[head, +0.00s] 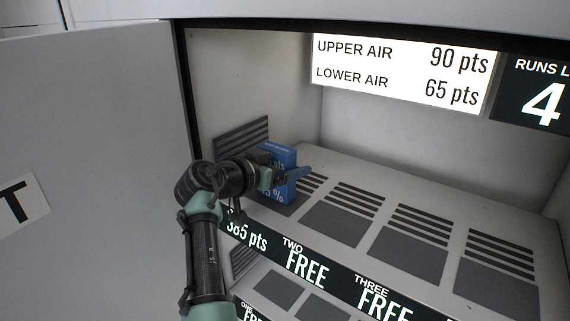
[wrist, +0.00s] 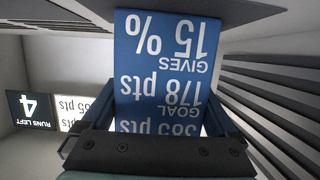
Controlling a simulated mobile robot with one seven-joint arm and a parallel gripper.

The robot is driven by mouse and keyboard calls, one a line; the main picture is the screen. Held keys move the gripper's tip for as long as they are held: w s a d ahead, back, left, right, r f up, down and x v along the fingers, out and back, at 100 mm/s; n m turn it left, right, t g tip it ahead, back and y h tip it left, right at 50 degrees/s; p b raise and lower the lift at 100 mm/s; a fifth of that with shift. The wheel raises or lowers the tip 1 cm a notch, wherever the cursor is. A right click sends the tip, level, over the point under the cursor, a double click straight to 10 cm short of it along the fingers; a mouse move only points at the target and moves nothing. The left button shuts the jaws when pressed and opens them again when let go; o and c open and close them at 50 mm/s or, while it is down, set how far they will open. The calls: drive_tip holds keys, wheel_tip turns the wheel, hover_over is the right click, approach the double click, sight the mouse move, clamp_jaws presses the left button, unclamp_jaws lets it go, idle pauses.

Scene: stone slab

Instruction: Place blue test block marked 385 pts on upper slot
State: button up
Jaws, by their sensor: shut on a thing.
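The blue test block (head: 280,157) is held in my gripper (head: 284,172) above the leftmost place of the upper shelf. In the wrist view the block (wrist: 160,65) stands between the two fingers of my gripper (wrist: 158,112). Its white print reads 385 pts, goal 178 pts, gives 15%, upside down there. The upper slot (head: 283,207) at the far left is a dark pad with a slatted vent, partly hidden by the block and gripper. A label of 385 pts (head: 247,231) is on the shelf edge below it. I cannot tell whether the block touches the pad.
More dark pads (head: 334,225) with slatted vents line the upper shelf to the right, all empty. A lower shelf (head: 270,288) lies beneath. A slatted side panel (head: 240,138) is close behind the gripper. A lit points sign (head: 400,75) and a "4" counter (head: 540,100) hang above.

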drive_tip(key=shift+r, duration=0.1)
drive_tip(key=o, duration=1.6)
drive_tip(key=shift+f, duration=0.2)
drive_tip(key=shift+c, duration=0.2)
drive_tip(key=shift+r, duration=0.15)
drive_tip(key=shift+s+a, duration=0.1)
drive_tip(key=shift+s, duration=0.05)
drive_tip(key=b+v, duration=0.2)
drive_tip(key=v, duration=0.9)
drive_tip(key=shift+s+a+r, duration=0.15)
drive_tip(key=shift+s+a, duration=0.05)
drive_tip(key=shift+s, duration=0.1)
